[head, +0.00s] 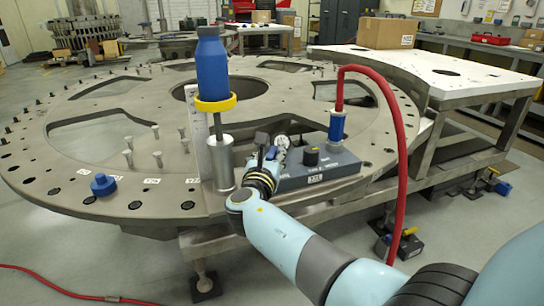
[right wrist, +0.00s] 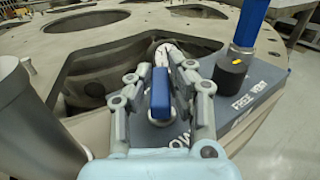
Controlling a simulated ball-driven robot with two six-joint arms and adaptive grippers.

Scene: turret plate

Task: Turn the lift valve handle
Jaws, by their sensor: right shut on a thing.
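The lift valve handle is a blue lever (right wrist: 159,93) on the grey control block (head: 335,166); its blue end (head: 271,152) also shows small in the head view. In the right wrist view the lever points away from me, between the two grey fingers. My right gripper (head: 262,150) is shut on the lever, one finger on each side (right wrist: 160,85). The fingers hide part of the lever's base and of the block's top. My left gripper is in neither view.
A red hose (head: 402,150) arches from a blue fitting (head: 337,125). A blue-topped lifting cylinder (head: 212,70) with a yellow ring stands left on the turret plate (head: 110,188).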

